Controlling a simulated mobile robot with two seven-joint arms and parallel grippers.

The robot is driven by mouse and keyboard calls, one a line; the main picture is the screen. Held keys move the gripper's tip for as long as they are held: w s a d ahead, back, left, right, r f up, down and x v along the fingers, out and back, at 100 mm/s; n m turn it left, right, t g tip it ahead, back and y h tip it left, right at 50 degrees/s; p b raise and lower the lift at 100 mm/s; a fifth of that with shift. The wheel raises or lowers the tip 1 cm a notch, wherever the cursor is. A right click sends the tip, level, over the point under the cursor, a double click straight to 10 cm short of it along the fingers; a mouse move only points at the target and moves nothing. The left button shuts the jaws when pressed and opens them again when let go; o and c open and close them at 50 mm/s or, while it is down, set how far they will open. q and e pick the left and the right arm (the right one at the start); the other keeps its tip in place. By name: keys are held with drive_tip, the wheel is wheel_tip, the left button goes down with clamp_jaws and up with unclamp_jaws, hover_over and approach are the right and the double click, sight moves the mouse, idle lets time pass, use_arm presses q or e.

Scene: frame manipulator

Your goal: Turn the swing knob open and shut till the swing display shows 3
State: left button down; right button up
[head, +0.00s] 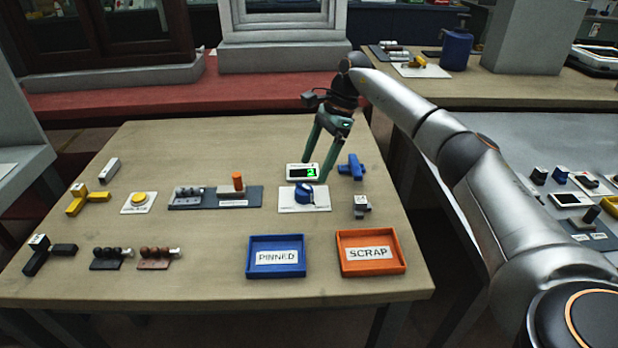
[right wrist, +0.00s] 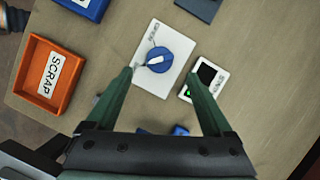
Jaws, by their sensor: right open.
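The swing knob (head: 305,191) is a round blue knob with a white pointer mark, on a white plate (head: 287,205). It also shows in the right wrist view (right wrist: 173,47), where its white mark points toward the lower left. Just behind the plate is the swing display (head: 294,170), a white box with a dark screen and a green digit that looks like 2. The display also shows in the right wrist view (right wrist: 204,76). My right gripper (head: 316,169) is open and empty above the knob and display, its fingers apart and not visibly touching the knob. My left gripper is out of view.
A blue part (head: 351,167) and a grey part (head: 361,207) lie right of the knob. A blue PINNED tray (head: 277,239) and an orange SCRAP tray (head: 396,262) stand in front. Table between is bare.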

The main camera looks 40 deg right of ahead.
drive_tip(key=v, duration=0.6)
drive_tip(key=shift+f+p, duration=0.1)
drive_tip(key=shift+p, duration=0.2)
